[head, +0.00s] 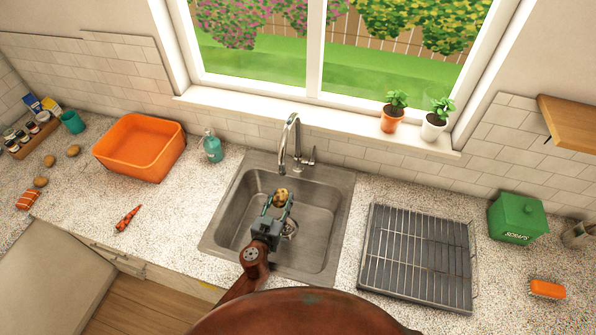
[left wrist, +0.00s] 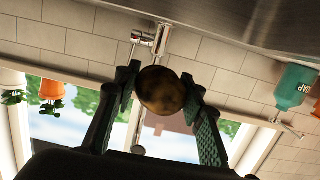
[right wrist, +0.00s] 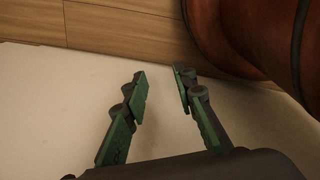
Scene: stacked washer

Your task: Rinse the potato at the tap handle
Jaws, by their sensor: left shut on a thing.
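A brown, dark-spotted potato (head: 281,194) is held between the fingertips of my left gripper (head: 278,202) above the sink basin. My left gripper is shut on it, as the left wrist view also shows with the potato (left wrist: 161,90) between both fingers. The chrome tap (head: 291,135) stands at the back of the sink, and the potato is in front of and below its spout. The tap handle (head: 312,157) is just right of the tap. No water stream is visible. My right gripper (right wrist: 161,76) is open and empty; the head view does not show it.
The steel sink (head: 328,240) has a drain in its floor.

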